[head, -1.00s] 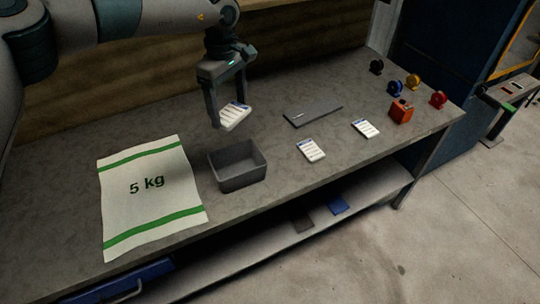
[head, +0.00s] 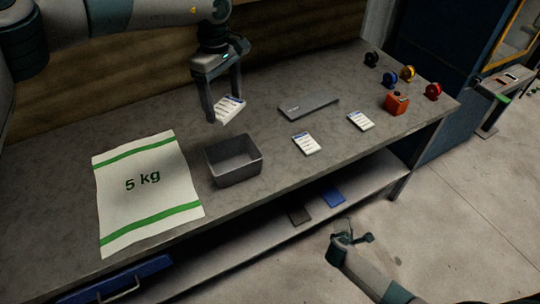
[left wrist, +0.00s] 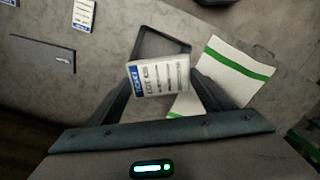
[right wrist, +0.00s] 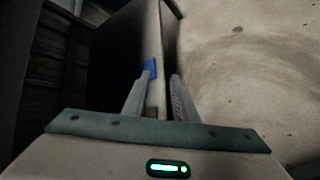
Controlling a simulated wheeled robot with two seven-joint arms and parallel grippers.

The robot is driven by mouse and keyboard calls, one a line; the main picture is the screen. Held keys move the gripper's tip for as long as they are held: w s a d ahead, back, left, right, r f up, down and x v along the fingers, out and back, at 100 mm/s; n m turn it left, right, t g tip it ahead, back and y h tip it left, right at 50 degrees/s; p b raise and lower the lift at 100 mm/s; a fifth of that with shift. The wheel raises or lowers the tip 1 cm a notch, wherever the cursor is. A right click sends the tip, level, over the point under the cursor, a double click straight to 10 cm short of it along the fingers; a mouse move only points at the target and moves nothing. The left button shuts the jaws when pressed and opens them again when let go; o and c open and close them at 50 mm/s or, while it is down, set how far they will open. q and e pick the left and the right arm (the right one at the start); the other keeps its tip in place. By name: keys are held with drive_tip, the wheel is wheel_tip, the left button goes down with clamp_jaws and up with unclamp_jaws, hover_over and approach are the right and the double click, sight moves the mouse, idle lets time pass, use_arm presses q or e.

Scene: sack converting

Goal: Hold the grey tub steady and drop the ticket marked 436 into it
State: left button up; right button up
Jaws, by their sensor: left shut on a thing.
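My left gripper (head: 225,106) is shut on a white ticket with a blue header (head: 229,109), held above the bench behind the grey tub. In the left wrist view, this ticket (left wrist: 160,76) reads "LOT" and a number too small to read surely. The open grey tub (head: 233,174) stands upright on the bench and looks empty. Two more tickets lie flat to its right, a nearer one (head: 307,144) and a farther one (head: 360,121); their numbers are unreadable. My right gripper (head: 346,233) is open and empty, in front of the bench and below its top, apart from the tub.
A 5 kg sack (head: 147,190) lies flat left of the tub. A dark grey flat plate (head: 309,104) lies behind the tickets. A lower shelf (head: 262,233) runs under the bench top.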

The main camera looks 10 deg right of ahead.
drive_tip(key=w+r+n+t+h, duration=0.15)
drive_tip(key=w+r, duration=0.35)
drive_tip(key=r, duration=0.5)
drive_tip(key=w+r+n+t+h, duration=0.1)
drive_tip(key=w+r+t, duration=0.25)
drive_tip(key=r, duration=0.75)
drive_tip(key=w+a+r+n+t+y, duration=0.2)
drive_tip(key=w+a+r+y, duration=0.15)
drive_tip(key=r, duration=0.35)
drive_tip(key=w+a+r+n+t+y, duration=0.2)
drive_tip(key=a+r, duration=0.3)
drive_tip(key=r, duration=0.1)
drive_tip(key=n+g+y, duration=0.4)
drive_tip(key=n+y, duration=0.4)
drive_tip(key=n, duration=0.8)
approach(253, 147)
drive_tip(key=r, duration=0.2)
drive_tip(key=shift+s+d+f+m, duration=0.1)
drive_tip(key=shift+s+d+m, duration=0.15)
drive_tip(key=shift+s, duration=0.2)
drive_tip(key=shift+w+a, duration=0.1)
drive_tip(key=shift+w, duration=0.05)
drive_tip(key=x, duration=1.1)
drive_tip(key=shift+w+f, duration=0.15)
drive_tip(key=shift+w, duration=0.2)
clamp_jaws()
